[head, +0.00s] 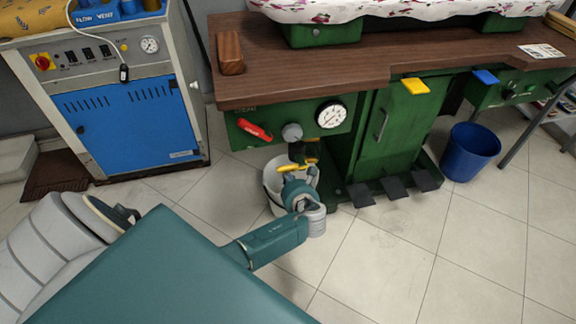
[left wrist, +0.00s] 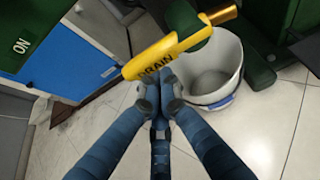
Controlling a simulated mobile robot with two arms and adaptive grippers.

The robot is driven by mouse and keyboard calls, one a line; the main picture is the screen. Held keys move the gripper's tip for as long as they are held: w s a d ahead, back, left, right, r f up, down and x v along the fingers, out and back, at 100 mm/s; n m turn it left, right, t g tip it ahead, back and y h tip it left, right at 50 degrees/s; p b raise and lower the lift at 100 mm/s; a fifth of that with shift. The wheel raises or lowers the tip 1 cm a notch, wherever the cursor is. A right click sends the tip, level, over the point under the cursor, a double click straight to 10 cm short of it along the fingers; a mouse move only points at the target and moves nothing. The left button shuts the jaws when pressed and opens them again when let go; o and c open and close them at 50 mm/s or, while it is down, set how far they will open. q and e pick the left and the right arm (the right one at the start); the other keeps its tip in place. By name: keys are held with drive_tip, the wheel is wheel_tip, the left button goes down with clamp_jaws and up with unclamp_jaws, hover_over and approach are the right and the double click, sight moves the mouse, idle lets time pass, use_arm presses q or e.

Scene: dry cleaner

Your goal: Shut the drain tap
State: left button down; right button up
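The drain tap has a yellow lever marked DRAIN (left wrist: 168,52), which slants across the top of the left wrist view with brass at its upper right end. In the head view the lever (head: 289,168) shows low under the green press, over a white bucket (head: 272,188). My left gripper (head: 293,181) is just below the lever in the head view. In the left wrist view its fingers (left wrist: 160,82) are drawn together, with their tips right beside the lever's underside. Contact cannot be told. My right gripper is not in view.
The green press carries a red handle (head: 254,130), a dial (head: 331,114) and dark foot pedals (head: 394,188). A blue and grey boiler cabinet (head: 135,124) stands at left. A blue bin (head: 470,152) is at right. The tiled floor in front is clear.

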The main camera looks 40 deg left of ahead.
sight(288, 168)
use_arm(q)
wheel_tip(288, 168, up, 2)
drive_tip(key=m+g+p, duration=0.1)
drive_tip(key=m+y+p, duration=0.1)
drive_tip(key=p, duration=0.1)
drive_tip(key=shift+a+r+m+g+y, duration=0.1)
drive_tip(key=shift+r+m+g+y, duration=0.2)
drive_tip(key=shift+m+g, duration=0.1)
drive_tip(key=shift+r+m+y, duration=0.1)
drive_tip(key=shift+m+y, duration=0.2)
drive_tip(key=shift+m, duration=0.1)
drive_tip(key=shift+w+r+m+g+y, duration=0.1)
drive_tip(key=shift+r+m+g+y, duration=0.6)
drive_tip(key=shift+m, duration=0.4)
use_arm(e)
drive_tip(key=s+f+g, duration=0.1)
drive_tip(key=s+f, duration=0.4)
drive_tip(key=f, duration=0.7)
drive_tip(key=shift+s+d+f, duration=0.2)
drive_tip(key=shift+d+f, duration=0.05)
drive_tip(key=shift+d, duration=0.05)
use_arm(q)
drive_tip(key=shift+r, duration=0.1)
drive_tip(key=shift+d, duration=0.2)
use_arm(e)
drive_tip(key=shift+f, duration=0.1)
